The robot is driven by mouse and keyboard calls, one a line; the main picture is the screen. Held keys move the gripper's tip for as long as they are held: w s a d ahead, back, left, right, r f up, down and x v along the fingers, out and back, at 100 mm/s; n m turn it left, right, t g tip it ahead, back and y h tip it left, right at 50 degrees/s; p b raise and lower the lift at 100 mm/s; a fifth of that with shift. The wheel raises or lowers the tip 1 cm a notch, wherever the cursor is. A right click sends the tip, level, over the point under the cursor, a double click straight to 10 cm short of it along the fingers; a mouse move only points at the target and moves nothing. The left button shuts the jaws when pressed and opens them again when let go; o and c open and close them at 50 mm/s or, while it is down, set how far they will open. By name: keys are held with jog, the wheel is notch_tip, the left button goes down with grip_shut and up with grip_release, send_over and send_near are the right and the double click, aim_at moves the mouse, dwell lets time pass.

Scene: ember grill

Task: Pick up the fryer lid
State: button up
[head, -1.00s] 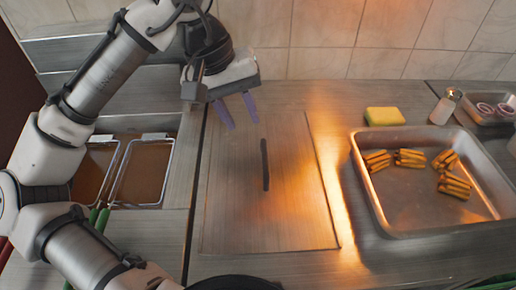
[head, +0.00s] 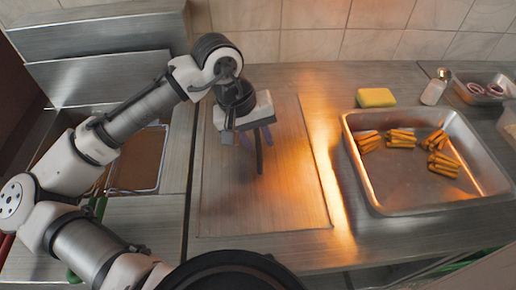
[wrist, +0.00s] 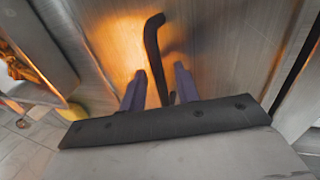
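The fryer lid (head: 222,205) is a flat brushed-metal panel lying on the counter. Its dark bar handle (head: 259,158) stands near its middle and is partly hidden by my gripper in the head view. My gripper (head: 256,137) is over the lid at the handle's far end, pointing down. In the wrist view, the two purple fingers (wrist: 160,71) are apart, with the black handle (wrist: 152,35) showing between them. A gap shows on each side of the handle, and I cannot tell how deep the fingers reach around it.
A metal tray (head: 370,202) with several bundles of fries stands to the right. A yellow sponge (head: 376,97), a shaker (head: 435,88) and a small tray of onion rings (head: 484,92) are behind it. A fryer basket (head: 148,158) sits left of the lid. A tiled wall (head: 310,42) bounds the back.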

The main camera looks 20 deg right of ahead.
jog(key=shift+f, duration=0.35)
jog(key=shift+c, duration=0.3)
grip_shut()
jog(key=shift+r, duration=0.15)
